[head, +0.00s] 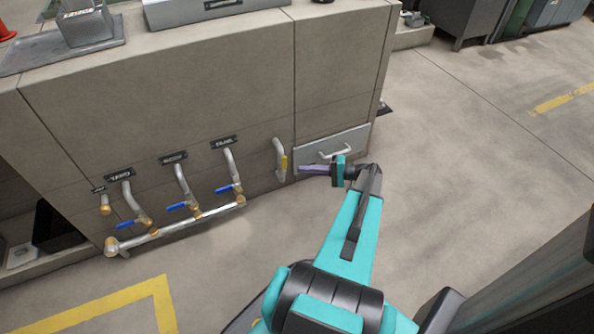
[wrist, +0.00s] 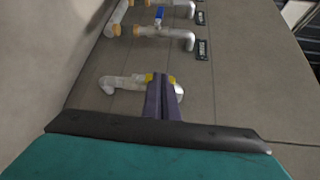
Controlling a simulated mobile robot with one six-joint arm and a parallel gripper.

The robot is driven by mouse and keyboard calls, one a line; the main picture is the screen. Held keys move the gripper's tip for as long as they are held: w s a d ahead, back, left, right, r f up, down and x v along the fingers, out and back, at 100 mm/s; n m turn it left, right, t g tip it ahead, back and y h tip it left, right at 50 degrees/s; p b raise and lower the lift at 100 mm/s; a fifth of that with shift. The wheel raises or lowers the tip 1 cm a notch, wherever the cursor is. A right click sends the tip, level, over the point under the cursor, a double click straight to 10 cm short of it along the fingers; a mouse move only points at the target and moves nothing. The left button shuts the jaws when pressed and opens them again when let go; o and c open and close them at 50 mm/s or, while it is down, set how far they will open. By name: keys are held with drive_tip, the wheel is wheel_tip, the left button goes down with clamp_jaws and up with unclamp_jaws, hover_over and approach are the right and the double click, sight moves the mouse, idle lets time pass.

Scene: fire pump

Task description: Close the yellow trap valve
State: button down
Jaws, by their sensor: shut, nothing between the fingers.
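The yellow trap valve handle (head: 284,162) sits on a short grey bent pipe (head: 278,147) low on the front of the concrete block in the head view. My gripper (head: 302,169) is just right of the yellow handle, pointing left at it. In the wrist view, my gripper (wrist: 163,80) is shut, with its dark fingers together and nothing between them. The fingers hide the handle's middle. I cannot tell whether they touch it.
Several labelled pipes with blue-handled valves (head: 180,206) run down to a horizontal pipe (head: 180,231) at left. A grey drawer (head: 340,146) with a handle is right of the yellow valve, behind my gripper. The floor (head: 470,170) at right is clear.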

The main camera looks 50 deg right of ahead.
drive_tip(key=s+d+t+h+b, duration=0.1)
drive_tip(key=s+d+t+b, duration=0.1)
drive_tip(key=d, duration=0.6)
drive_tip(key=s+b, duration=0.1)
drive_tip(key=s, duration=0.1)
drive_tip(key=shift+s+f+m+t+h, duration=0.25)
drive_tip(key=shift+s+m+t+h, duration=0.05)
drive_tip(key=shift+s+m, duration=0.1)
drive_tip(key=shift+w, duration=0.25)
drive_tip(key=b, duration=0.4)
approach(284, 165)
drive_tip(key=w+d+r, duration=0.1)
drive_tip(key=w+d, duration=0.2)
drive_tip(key=w, duration=0.1)
drive_tip(key=shift+w+a+r+b, duration=0.1)
drive_tip(key=shift+w+a+b, duration=0.3)
drive_tip(key=shift+a, duration=0.4)
drive_tip(key=shift+w+a+r+b, duration=0.1)
drive_tip(key=shift+w+a+b, duration=0.3)
drive_tip(key=shift+a, duration=0.4)
